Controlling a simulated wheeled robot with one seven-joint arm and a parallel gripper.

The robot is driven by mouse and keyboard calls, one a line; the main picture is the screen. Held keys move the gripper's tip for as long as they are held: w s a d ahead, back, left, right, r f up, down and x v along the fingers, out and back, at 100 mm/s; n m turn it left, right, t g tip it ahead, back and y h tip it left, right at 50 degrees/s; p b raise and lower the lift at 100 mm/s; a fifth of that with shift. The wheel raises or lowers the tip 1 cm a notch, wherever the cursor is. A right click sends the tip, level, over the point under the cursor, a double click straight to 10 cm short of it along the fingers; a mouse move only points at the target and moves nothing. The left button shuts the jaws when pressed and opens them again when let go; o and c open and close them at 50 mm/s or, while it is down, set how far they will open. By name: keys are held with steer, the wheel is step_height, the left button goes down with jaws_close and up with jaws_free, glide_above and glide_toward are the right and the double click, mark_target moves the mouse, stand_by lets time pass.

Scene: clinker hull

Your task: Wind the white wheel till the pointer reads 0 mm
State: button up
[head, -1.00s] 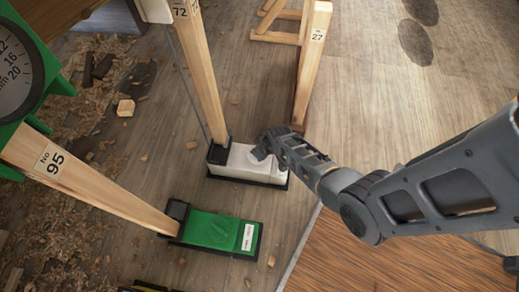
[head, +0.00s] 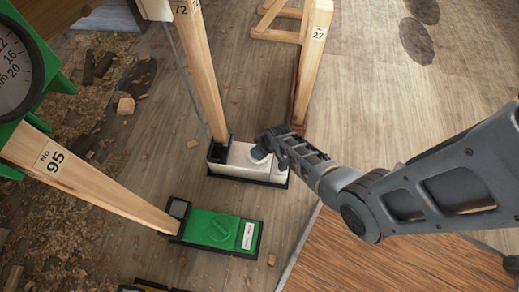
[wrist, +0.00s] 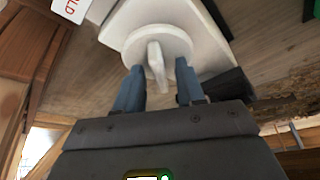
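The white wheel (wrist: 177,40) is a round disc with a raised bar across it, on a white base (wrist: 205,18). In the head view the white base (head: 236,160) stands on the floor at the foot of a wooden post, and my gripper (head: 258,152) hides part of the wheel. In the wrist view my gripper (wrist: 158,78) is open, its two blue-grey fingers on either side of the bar, with gaps visible between fingers and bar. The white device's dial and pointer are not in view; only a white housing (head: 156,8) shows at the top edge.
A green base with a green knob (head: 221,229) stands nearer, joined by post 95 (head: 95,185) to a green-framed dial (head: 15,70) cut off at the left. A wooden prop (head: 312,60) marked 27 stands behind my gripper. Wood shavings litter the left floor.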

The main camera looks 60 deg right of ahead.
mark_target(265, 159)
steer(key=p+v, duration=0.4)
steer(key=v, duration=0.3)
steer(key=shift+s+r, duration=0.2)
steer(key=shift+r, duration=0.2)
steer(key=shift+w+f, duration=0.1)
